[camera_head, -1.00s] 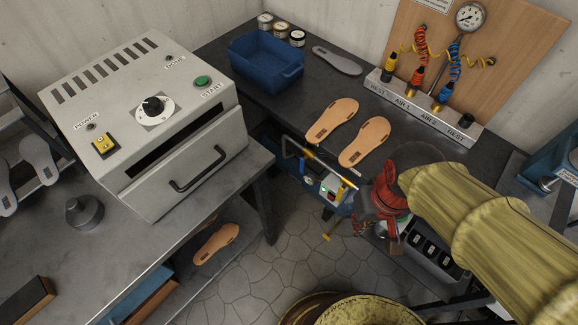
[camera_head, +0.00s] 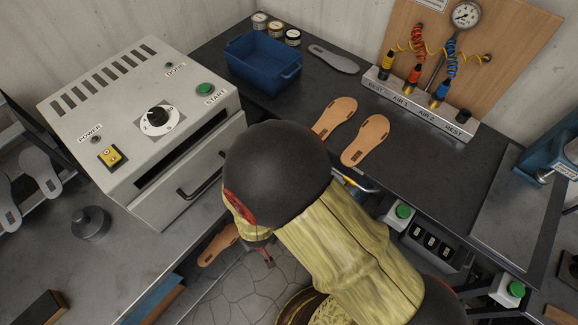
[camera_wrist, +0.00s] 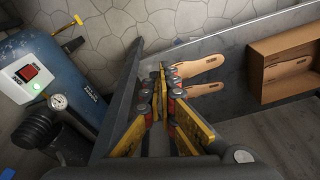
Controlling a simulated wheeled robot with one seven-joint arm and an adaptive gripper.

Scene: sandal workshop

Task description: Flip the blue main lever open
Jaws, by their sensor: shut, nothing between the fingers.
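I cannot make out a blue lever clearly in either view. A blue tank (camera_wrist: 45,62) stands on the floor at the left of the wrist view. In the head view my gripper (camera_head: 266,258) hangs over the floor beside the left bench, and my arm hides most of the tank.
The grey oven (camera_head: 140,110) stands on the left bench. The back bench holds a blue bin (camera_head: 250,73), two tan soles (camera_head: 366,141) and the air rack (camera_head: 418,103). Tiled floor (camera_wrist: 110,20) is open.

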